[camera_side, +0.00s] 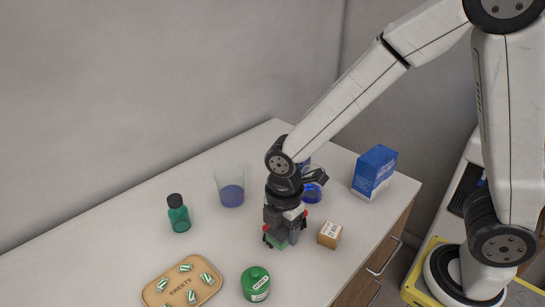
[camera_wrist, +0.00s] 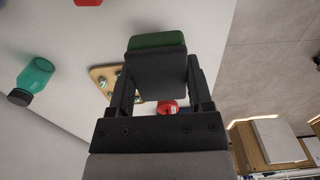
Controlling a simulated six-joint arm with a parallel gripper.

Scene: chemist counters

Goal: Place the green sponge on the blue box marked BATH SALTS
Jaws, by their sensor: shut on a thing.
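The green sponge (camera_side: 280,243) is between the fingers of my gripper (camera_side: 281,238), low over the counter in the side view. I cannot tell whether it touches the counter. In the wrist view the green sponge (camera_wrist: 157,41) shows at the fingertips of my gripper (camera_wrist: 157,62), which is shut on it; the dark fingers hide part of it. The blue box (camera_side: 375,168) stands upright to the right of and behind my gripper in the side view, apart from it. Its white lettering is too small to read.
A small tan box (camera_side: 330,235) stands close right of my gripper. A blue-bottomed glass (camera_side: 313,190) and a beaker (camera_side: 231,188) stand behind. A green bottle (camera_side: 179,216), a sweets tray (camera_side: 160,275) and a green jar (camera_side: 255,285) are left and front. The counter's right edge is near the blue box.

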